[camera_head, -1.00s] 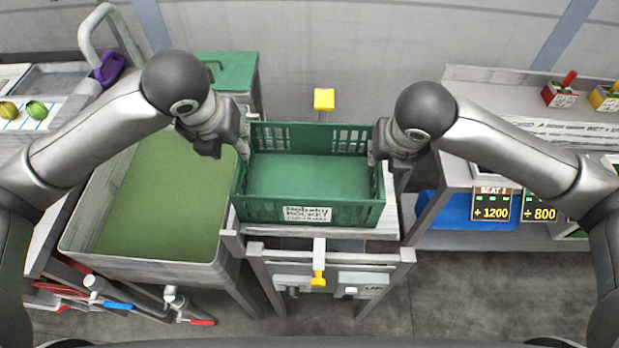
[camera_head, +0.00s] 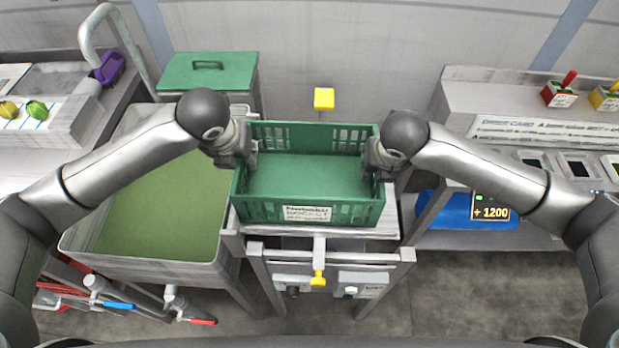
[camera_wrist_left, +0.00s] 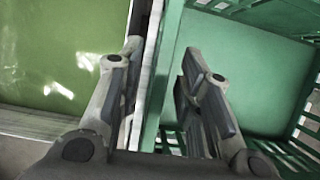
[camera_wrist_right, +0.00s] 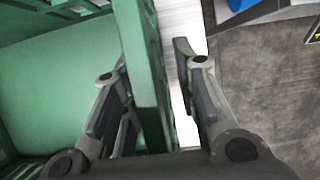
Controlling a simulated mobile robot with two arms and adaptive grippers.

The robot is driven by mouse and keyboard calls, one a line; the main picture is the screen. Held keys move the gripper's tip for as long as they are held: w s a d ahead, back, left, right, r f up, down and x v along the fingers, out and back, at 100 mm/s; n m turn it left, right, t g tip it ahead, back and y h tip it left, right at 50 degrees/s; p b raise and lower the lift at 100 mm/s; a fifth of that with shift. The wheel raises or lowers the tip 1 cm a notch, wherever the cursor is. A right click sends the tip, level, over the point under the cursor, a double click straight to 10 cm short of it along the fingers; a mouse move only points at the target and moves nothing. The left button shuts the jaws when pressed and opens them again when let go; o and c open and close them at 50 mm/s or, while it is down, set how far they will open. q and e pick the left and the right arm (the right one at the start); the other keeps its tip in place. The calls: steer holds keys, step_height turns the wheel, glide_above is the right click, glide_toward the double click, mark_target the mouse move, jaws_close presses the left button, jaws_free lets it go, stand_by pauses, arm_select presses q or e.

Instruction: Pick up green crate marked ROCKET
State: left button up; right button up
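The green crate (camera_head: 308,213) with a white label on its front stands upright on a stand and looks empty. The label's middle line appears to read ROCKET, though it is blurred. My left gripper (camera_head: 247,168) is at the crate's left wall. In the left wrist view its open fingers (camera_wrist_left: 155,85) are either side of that wall (camera_wrist_left: 160,75), with gaps showing. My right gripper (camera_head: 374,172) is at the right wall. In the right wrist view its open fingers (camera_wrist_right: 150,85) straddle that wall (camera_wrist_right: 143,60), with a gap on the outer side. The lower finger parts are partly hidden in the head view.
A basin of green water (camera_head: 160,205) stands close on the left, with a green lidded bin (camera_head: 210,75) behind. A shelf unit (camera_head: 530,90) with a blue roll (camera_head: 465,208) stands to the right.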

arm_select(q)
jaws_close()
arm_select(e)
jaws_close()
arm_select(q)
steer(key=shift+w+r, duration=0.1)
steer(key=shift+r, duration=0.05)
arm_select(e)
steer(key=shift+w+r, duration=0.1)
